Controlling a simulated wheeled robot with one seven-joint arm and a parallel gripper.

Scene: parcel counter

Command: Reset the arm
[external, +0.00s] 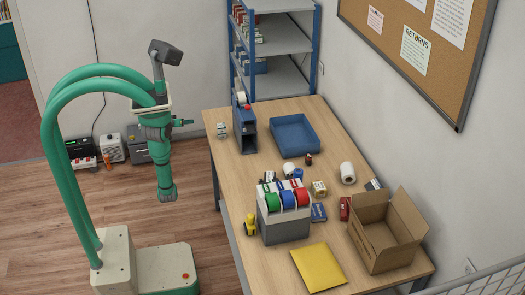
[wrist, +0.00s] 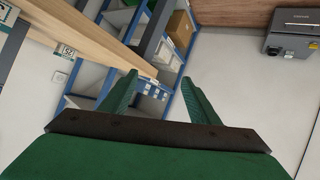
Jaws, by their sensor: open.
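My arm (external: 158,150) is folded beside my green column, to the left of the table and clear of it. My gripper (external: 186,122) seems to be the small dark green part sticking out to the right of the arm. In the wrist view my gripper (wrist: 159,75) shows two green fingers spread apart, with nothing between them. Behind them is the blue-framed shelf, tilted in the picture. The folded arm hides part of the gripper's wrist in the external view.
The wooden table (external: 225,175) holds a blue tray (external: 295,135), a tape dispenser (external: 285,215), a yellow envelope (external: 318,267) and an open carton (external: 385,230). A shelf (external: 285,80) stands behind. Boxes (external: 110,148) sit by the wall. The floor between my base and the table is clear.

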